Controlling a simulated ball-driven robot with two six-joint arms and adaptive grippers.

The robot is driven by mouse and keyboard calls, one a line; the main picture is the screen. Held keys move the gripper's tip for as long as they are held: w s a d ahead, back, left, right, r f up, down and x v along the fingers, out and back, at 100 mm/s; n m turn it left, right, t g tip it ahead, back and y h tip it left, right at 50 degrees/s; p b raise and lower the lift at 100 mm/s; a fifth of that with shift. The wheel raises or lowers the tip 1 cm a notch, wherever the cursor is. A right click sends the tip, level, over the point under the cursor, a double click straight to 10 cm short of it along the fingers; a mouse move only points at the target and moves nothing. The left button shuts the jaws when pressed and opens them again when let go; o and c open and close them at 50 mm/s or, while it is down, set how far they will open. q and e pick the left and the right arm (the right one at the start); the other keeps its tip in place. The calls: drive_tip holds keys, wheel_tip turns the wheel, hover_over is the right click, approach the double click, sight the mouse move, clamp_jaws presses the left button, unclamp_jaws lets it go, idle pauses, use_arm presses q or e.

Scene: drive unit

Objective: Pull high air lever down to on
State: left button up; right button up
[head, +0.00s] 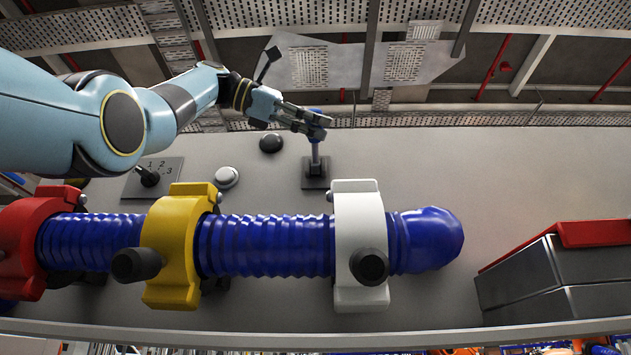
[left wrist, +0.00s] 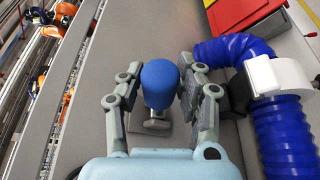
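The air lever has a grey stem (head: 315,155) and a blue knob, and rises from a dark square base on the grey panel in the head view. It stands upright there. In the left wrist view its blue knob (left wrist: 159,83) sits between the two fingers. My left gripper (head: 312,120) is at the top of the lever and partly hides the knob in the head view. Its fingers (left wrist: 158,92) are apart, one on each side of the knob, with a small gap showing at the left finger. My right gripper is not in view.
Below the lever runs a ribbed blue hose (head: 270,246) held by red, yellow (head: 172,245) and white (head: 350,225) clamps. A numbered dial (head: 150,178), a white button (head: 227,177) and a black button (head: 271,143) lie left. Grey boxes with a red top (head: 590,234) stand right.

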use_arm(q)
clamp_jaws()
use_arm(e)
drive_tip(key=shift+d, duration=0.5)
use_arm(q)
drive_tip(key=f+m+b, duration=0.1)
drive_tip(key=b, duration=0.1)
drive_tip(key=s+f+m+t+b, duration=0.1)
drive_tip(key=b, duration=0.1)
drive_tip(key=f+m+h+b, duration=0.1)
drive_tip(key=b, duration=0.1)
drive_tip(key=shift+s+f, duration=0.1)
drive_tip(key=shift+s, duration=0.15)
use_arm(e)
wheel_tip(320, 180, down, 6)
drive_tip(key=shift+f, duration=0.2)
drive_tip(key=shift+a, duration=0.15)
use_arm(q)
drive_tip(key=shift+o, duration=2.4)
unclamp_jaws()
